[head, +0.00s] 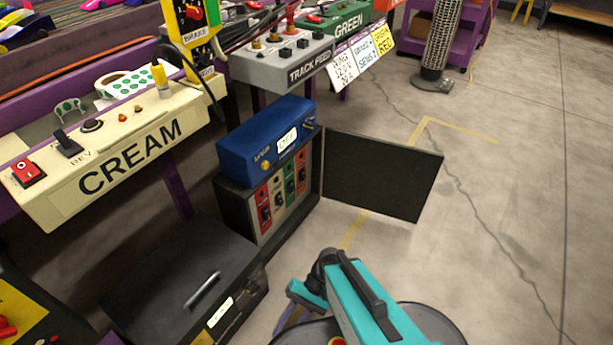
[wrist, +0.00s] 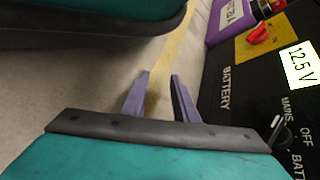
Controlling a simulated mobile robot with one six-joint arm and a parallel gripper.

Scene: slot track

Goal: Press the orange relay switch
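The rightmost panel (head: 301,173) is also reddish. I cannot tell for sure which is the orange relay switch. In the wrist view, my gripper (wrist: 161,97) is open, its two purple fingers apart with floor between them. It is away from the panels, which do not show in that view.
The cabinet's black door (head: 383,175) stands open to the right. A blue box (head: 265,140) sits on the cabinet, and a black case (head: 185,275) is in front. In the wrist view, a black battery panel (wrist: 250,95) is close at right. Floor at right is clear.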

